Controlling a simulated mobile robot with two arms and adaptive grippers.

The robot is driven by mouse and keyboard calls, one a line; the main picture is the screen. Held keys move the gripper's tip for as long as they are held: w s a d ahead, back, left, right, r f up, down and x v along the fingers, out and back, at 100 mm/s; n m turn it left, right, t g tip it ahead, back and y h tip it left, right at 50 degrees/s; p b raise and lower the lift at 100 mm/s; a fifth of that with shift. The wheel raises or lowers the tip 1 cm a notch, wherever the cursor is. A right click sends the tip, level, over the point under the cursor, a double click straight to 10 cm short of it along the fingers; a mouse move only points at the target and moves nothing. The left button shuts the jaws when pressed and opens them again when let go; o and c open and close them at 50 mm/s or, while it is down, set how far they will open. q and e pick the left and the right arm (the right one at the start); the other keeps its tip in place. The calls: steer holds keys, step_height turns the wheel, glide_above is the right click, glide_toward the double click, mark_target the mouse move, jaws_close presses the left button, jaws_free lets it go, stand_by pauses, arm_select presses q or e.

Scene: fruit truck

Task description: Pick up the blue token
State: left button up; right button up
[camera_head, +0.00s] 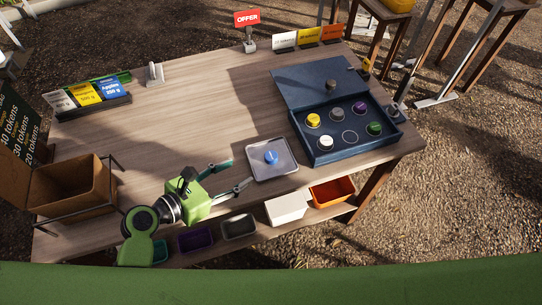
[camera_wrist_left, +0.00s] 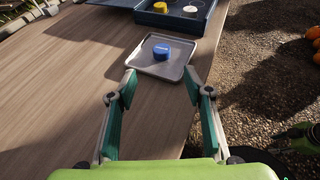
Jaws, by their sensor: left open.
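The blue token (camera_head: 271,157) lies on a small square metal tray (camera_head: 284,172) on the wooden table. In the left wrist view the blue token (camera_wrist_left: 161,51) sits near the middle of the tray (camera_wrist_left: 151,68). My left gripper (camera_head: 236,174) is open and empty, just left of the tray, its two fingers pointing toward it. In the left wrist view the gripper (camera_wrist_left: 160,92) has its fingers spread wide, with the token ahead, between and beyond the tips.
A dark blue box (camera_head: 313,158) with yellow, grey, purple, green and white tokens stands right of the tray. Card holders (camera_head: 95,107) stand at the back left. A brown crate (camera_head: 63,184) is at the left. The table's middle (camera_head: 200,115) is clear.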

mark_target(269, 157)
arm_select(q)
steer(key=x, duration=1.3)
steer(key=shift+d+p, duration=0.1)
steer(key=shift+p, duration=0.25)
steer(key=shift+s, duration=0.1)
steer(key=c, duration=0.9)
